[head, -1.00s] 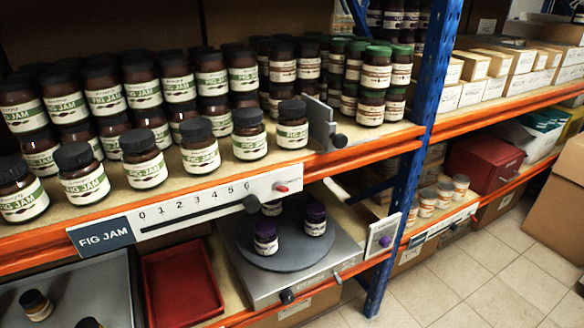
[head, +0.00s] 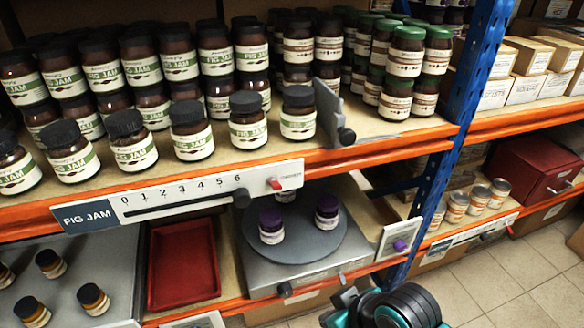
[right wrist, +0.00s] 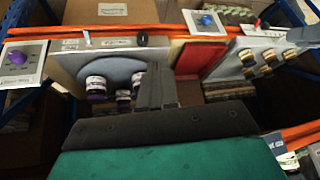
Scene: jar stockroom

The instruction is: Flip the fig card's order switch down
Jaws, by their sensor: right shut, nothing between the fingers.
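The fig card (head: 85,216) is a white strip with a blue FIG JAM label on the front edge of the upper shelf. It carries a 0 to 6 scale and a slot with a dark slider knob (head: 241,198) near the 6. The small red order switch (head: 274,183) is at the card's right end; its tilt is too small to tell. My right arm shows at the bottom right of the head view, below and right of the card. In the right wrist view my right gripper (right wrist: 157,72) is shut and empty, with the lower shelf behind it. My left gripper is not in view.
Fig jam jars (head: 190,131) stand in rows above the card, ending at a grey divider (head: 329,112). Below are a red tray (head: 183,262) and a round platform (head: 300,250) with purple-lidded jars. A blue post (head: 462,130) stands to the right.

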